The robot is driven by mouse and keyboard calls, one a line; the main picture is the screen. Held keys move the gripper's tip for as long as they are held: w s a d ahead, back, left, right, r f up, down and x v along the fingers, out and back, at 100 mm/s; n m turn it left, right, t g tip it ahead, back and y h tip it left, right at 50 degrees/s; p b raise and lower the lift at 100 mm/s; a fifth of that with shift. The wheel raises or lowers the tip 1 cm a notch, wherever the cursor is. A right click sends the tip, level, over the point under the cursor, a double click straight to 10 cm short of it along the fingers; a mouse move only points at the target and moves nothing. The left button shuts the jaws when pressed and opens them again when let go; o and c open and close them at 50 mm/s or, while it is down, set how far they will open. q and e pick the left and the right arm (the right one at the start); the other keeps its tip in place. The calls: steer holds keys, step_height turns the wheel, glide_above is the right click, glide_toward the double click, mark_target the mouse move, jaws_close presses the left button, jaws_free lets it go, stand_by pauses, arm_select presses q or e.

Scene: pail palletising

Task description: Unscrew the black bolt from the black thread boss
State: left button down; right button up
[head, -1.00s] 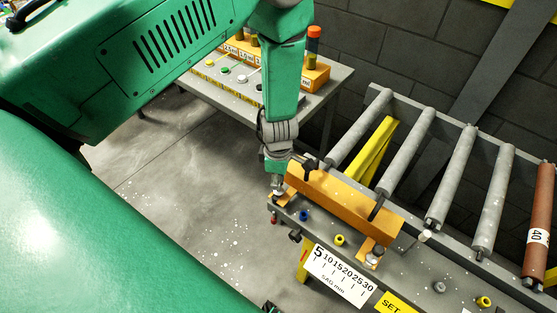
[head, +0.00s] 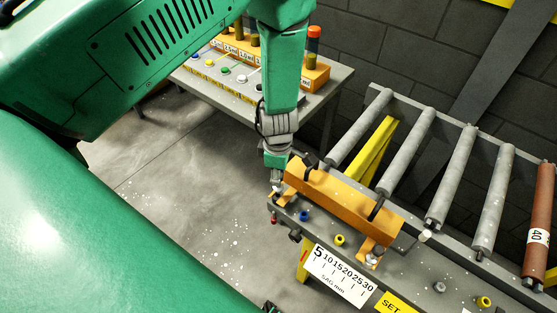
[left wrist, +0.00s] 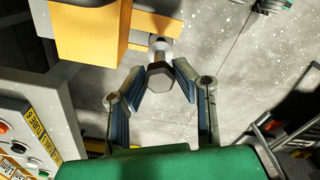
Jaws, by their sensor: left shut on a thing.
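My left gripper (head: 277,186) points down at the left end of the orange bar (head: 335,199) on the grey roller frame. In the left wrist view its two fingers (left wrist: 160,76) are closed around a hex-headed bolt (left wrist: 159,78), which looks grey there. The bolt stands beside the orange bar's end, with a pale round part behind its head. In the head view the gripper mostly hides this bolt. A small black fitting (head: 295,236) sits on the frame's front edge; I cannot tell whether it is the black thread boss. My right gripper is not in view.
Red (head: 274,218), blue (head: 304,215) and yellow (head: 340,240) fittings sit near the gripper. A second bolt (head: 376,255) stands at the bar's right foot. Grey rollers (head: 407,150) lie behind. A side table (head: 318,92) stands at the back. The floor left of the frame is clear.

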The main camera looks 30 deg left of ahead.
arm_select(q)
steer(key=shift+r, duration=2)
